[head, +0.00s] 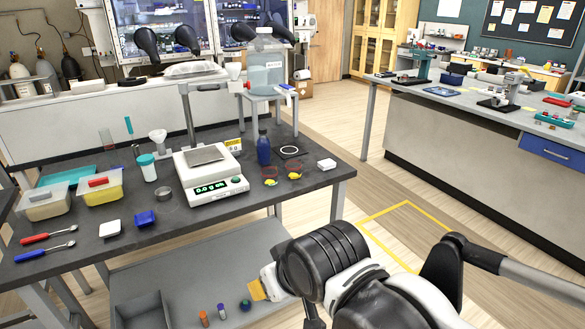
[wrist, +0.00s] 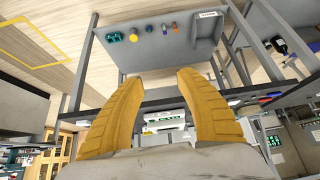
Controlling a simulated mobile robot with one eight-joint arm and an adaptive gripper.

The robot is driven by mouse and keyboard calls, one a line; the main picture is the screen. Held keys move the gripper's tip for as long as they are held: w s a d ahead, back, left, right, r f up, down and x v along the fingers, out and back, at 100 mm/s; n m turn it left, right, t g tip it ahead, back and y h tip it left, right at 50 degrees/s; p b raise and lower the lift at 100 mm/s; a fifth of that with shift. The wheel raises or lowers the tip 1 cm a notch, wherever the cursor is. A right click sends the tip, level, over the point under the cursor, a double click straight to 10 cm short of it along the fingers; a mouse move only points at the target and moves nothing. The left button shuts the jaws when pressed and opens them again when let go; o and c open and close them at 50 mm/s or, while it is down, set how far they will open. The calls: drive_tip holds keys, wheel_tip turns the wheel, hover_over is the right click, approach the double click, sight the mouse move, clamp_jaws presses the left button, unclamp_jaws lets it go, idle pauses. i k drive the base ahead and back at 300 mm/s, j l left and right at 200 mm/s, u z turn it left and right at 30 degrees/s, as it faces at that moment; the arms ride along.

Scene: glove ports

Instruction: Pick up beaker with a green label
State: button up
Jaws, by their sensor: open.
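I cannot make out a beaker with a clear green label. Two small clear vessels with reddish rims and yellow-green bits, a left one (head: 269,176) and a right one (head: 294,170), stand on the dark table near its right end in the head view. My gripper (head: 262,288) is low in front of the table, mostly hidden by my own wrist. In the wrist view its two yellow fingers (wrist: 160,100) are spread wide with nothing between them. A dark item with green marks (wrist: 114,37) lies on the lower shelf beyond the fingertips.
The lower shelf (head: 185,275) holds a grey bin (head: 142,311) and several small items. Floor is free at right.

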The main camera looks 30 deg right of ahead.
sight(269, 173)
drive_tip(key=i+j, duration=0.15)
drive_tip(key=j, duration=0.2)
drive_tip(key=i+j+z, duration=0.1)
drive_tip(key=j, duration=0.2)
drive_tip(key=i+j, duration=0.2)
drive_tip(key=j, duration=0.15)
drive_tip(key=i+j+z, duration=0.1)
drive_tip(key=j, duration=0.25)
drive_tip(key=i, duration=0.05)
